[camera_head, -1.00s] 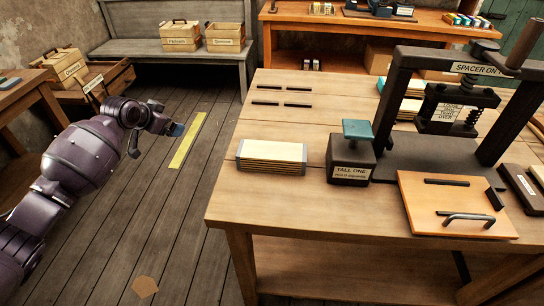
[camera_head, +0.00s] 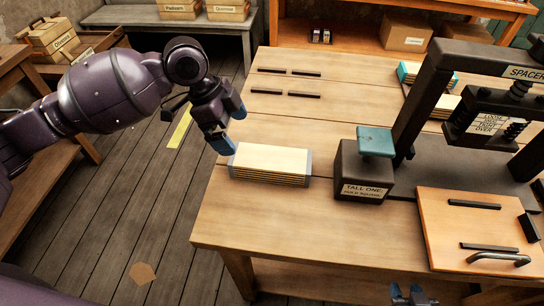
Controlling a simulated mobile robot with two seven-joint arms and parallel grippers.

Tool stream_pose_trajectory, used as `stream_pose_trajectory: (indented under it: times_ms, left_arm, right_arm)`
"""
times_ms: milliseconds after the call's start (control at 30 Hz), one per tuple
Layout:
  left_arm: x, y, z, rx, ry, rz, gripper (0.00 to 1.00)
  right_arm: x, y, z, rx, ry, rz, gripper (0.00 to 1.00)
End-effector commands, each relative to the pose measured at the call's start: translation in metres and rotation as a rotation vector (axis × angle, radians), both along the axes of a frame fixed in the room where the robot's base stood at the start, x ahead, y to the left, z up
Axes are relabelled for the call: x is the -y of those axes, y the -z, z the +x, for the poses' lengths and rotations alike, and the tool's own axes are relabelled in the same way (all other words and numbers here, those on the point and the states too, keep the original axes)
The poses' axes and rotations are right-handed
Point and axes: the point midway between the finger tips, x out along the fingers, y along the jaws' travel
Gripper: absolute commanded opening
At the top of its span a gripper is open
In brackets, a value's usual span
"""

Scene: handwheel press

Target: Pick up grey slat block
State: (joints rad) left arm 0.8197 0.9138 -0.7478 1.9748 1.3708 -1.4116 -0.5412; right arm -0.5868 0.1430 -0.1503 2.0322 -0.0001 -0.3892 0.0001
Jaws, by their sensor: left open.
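The grey slat block (camera_head: 270,163) lies on the left part of the wooden table, a stack of pale slats with grey ends. My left gripper (camera_head: 231,127) is open, with its blue fingertips spread, just beyond the block's left end. One fingertip is close to the block's grey far-left corner; I cannot tell whether it touches. Nothing is between the fingers. My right gripper (camera_head: 408,292) shows only at the bottom edge, in front of the table, with its two blue tips apart and nothing visible between them.
A dark block labelled "TALL ONE" with a teal top (camera_head: 375,142) stands right of the slat block. The handwheel press (camera_head: 430,95) is further right. A wooden board with a handle (camera_head: 480,235) lies at front right. Small dark bars (camera_head: 305,73) lie at the back left.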

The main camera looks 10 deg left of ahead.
Motion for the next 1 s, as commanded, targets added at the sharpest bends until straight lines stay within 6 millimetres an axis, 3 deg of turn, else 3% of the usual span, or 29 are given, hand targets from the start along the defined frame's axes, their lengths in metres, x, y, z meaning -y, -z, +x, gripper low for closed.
stream_pose_trajectory:
  times_ms: [233, 533, 800, 1000]
  left_arm:
    - [0.014, 0.035, 0.000, -0.005, -0.001, -0.002, 1.00]
    - [0.025, 0.051, 0.000, -0.002, -0.002, -0.003, 1.00]
    - [0.043, 0.083, 0.000, -0.004, -0.003, -0.002, 1.00]
    - [0.045, 0.087, 0.000, 0.001, -0.004, -0.001, 1.00]
  right_arm:
    - [0.002, 0.008, -0.002, -0.011, -0.005, -0.006, 0.38]
    - [0.001, 0.005, 0.005, 0.002, -0.011, -0.007, 0.38]
    - [-0.002, 0.010, 0.006, -0.001, -0.010, -0.003, 0.38]
    - [-0.004, 0.005, 0.011, 0.012, -0.007, 0.004, 0.38]
